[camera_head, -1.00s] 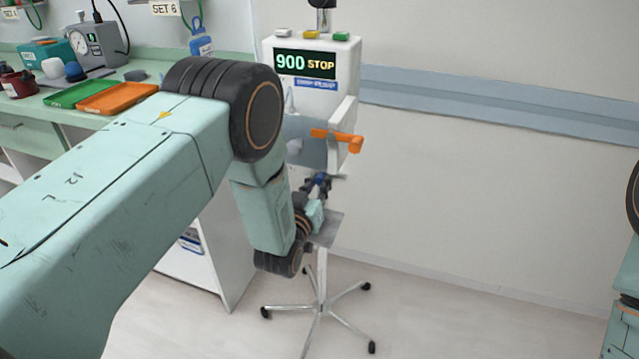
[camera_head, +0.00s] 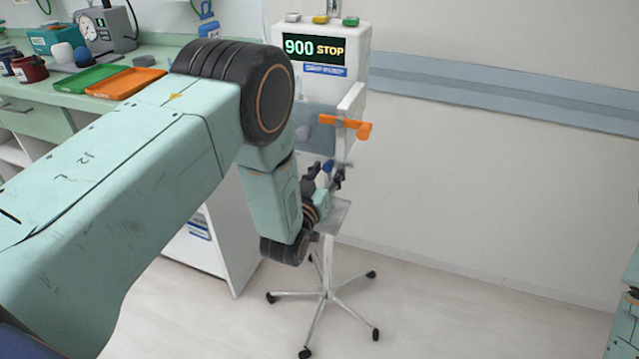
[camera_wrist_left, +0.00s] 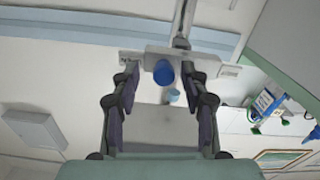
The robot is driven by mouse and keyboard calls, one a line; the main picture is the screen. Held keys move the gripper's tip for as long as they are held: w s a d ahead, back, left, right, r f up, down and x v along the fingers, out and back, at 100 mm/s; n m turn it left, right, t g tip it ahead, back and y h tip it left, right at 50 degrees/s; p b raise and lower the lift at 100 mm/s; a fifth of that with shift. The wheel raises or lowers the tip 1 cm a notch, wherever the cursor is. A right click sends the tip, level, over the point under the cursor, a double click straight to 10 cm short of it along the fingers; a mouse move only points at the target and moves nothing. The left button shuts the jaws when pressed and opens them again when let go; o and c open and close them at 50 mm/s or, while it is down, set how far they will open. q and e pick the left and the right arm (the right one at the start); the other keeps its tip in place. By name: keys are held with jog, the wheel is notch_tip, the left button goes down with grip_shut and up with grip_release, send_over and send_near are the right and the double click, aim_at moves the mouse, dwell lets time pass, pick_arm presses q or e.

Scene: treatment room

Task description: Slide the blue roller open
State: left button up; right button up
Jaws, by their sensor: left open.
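A white pump on a wheeled stand (camera_head: 325,80) reads "900 STOP", with an orange lever (camera_head: 358,129) on its open door. The blue roller (camera_head: 327,166) is small below the lever, beside my left fingers. In the left wrist view the blue roller (camera_wrist_left: 163,72) shows as a round end near the fingertips, between the two fingers. My left gripper (camera_head: 325,176) is open, its fingers on either side of the roller in that view (camera_wrist_left: 160,76). Contact with the roller cannot be told. My right gripper is out of view.
A green counter (camera_head: 60,98) at left carries a green tray (camera_head: 92,78), an orange tray (camera_head: 126,83) and a gauge device (camera_head: 105,30). The stand's wheeled legs (camera_head: 325,295) spread over the floor.

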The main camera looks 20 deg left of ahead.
pick_arm(q)
jog(key=s, duration=1.1)
jog(key=shift+s+a, duration=0.25)
jog(key=s+a+f+m+g, duration=0.1)
jog(key=s+f+g, duration=0.8)
jog(key=f, duration=0.5)
jog(key=s+a+f+g, duration=0.1)
jog(key=s+g, duration=0.3)
jog(key=s, duration=0.9)
jog(key=s+a+f+g, duration=0.1)
jog(key=s+f+g, duration=0.2)
jog(key=s, duration=1)
jog(key=shift+f+g, duration=0.15)
jog(key=shift+g, duration=0.85)
